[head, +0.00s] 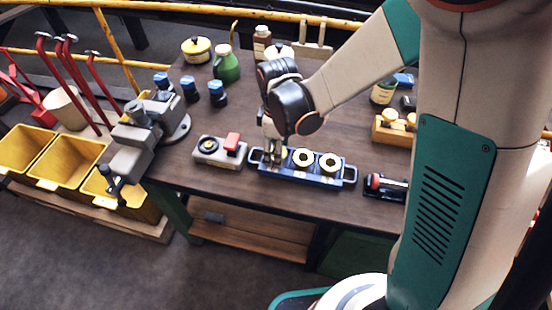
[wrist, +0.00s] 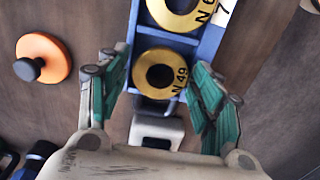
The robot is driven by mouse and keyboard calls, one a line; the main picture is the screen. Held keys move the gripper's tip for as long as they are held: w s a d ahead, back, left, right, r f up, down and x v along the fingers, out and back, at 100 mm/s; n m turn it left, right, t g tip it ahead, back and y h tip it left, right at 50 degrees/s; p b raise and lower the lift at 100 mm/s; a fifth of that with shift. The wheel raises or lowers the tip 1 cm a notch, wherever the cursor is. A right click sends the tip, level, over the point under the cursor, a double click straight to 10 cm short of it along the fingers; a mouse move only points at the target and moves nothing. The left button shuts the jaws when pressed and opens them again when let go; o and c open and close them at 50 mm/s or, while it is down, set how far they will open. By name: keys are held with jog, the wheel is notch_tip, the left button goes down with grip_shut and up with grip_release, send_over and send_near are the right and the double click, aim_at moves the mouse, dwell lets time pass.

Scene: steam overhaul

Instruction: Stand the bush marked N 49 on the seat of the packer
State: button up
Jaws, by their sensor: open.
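The bush marked N 49 (wrist: 143,74) is a gold ring with a dark bore in the end pocket of the blue tray (wrist: 208,42). In the wrist view my gripper (wrist: 161,60) is open, a green-padded finger on each side of this bush and apart from it. In the head view my gripper (head: 272,155) is over the left end of the blue tray (head: 318,179) and mostly hides that bush. The grey block with a round dark seat and a red part, probably the packer (head: 220,155), stands just left of the tray. A grey block (wrist: 156,128) shows below the tray in the wrist view.
Two other bushes (head: 302,157) (head: 330,162) sit in the tray. A grey vise (head: 145,130) stands at the left. Blue-capped items (head: 190,90), a green bottle (head: 226,66) and a yellow pot (head: 196,50) stand behind. A red-and-black tool (head: 385,186) lies to the right.

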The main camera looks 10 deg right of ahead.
jog(key=shift+c, duration=0.6)
jog(key=c, duration=1)
jog(key=shift+r+p, duration=1.35)
jog(key=shift+r, duration=0.65)
